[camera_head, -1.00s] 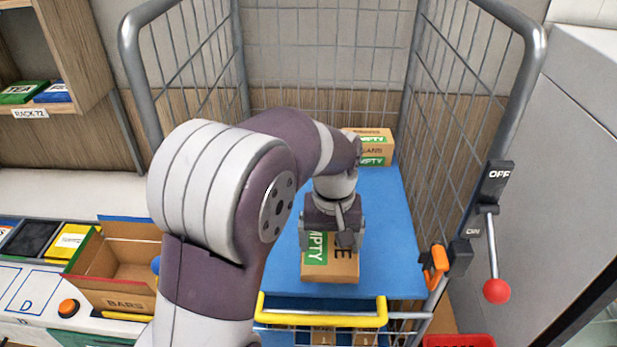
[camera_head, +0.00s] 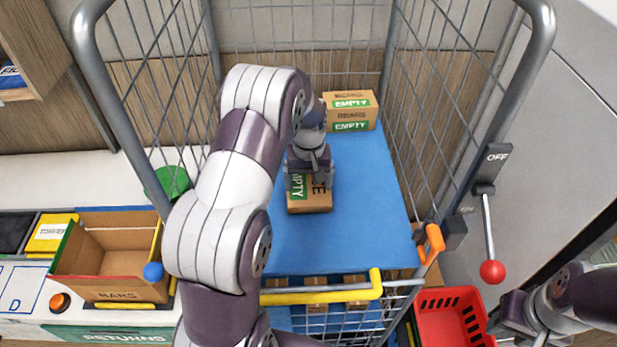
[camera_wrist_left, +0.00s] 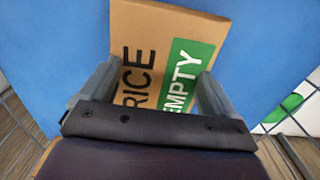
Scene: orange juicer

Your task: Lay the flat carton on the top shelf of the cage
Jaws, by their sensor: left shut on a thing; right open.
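The flat carton (camera_head: 309,201) is brown with a green EMPTY label and the word RICE. It is over the blue top shelf (camera_head: 350,228) of the wire cage, near the middle. My left gripper (camera_head: 310,176) is shut on it from above; both fingers flank the carton (camera_wrist_left: 160,62) in the left wrist view. I cannot tell whether the carton touches the shelf. More flat cartons (camera_head: 351,112) marked EMPTY lie stacked at the shelf's back. My right gripper (camera_head: 508,318) is at the lower right, away from the cage, open, its fingertips partly hidden.
Wire walls (camera_head: 445,110) flank the shelf, with a yellow bar (camera_head: 325,295) at its front. A red basket (camera_head: 452,318) and a red-knobbed lever (camera_head: 490,240) stand at right. An open BARS box (camera_head: 105,262) is on the left counter. Blue shelf space is clear right of the carton.

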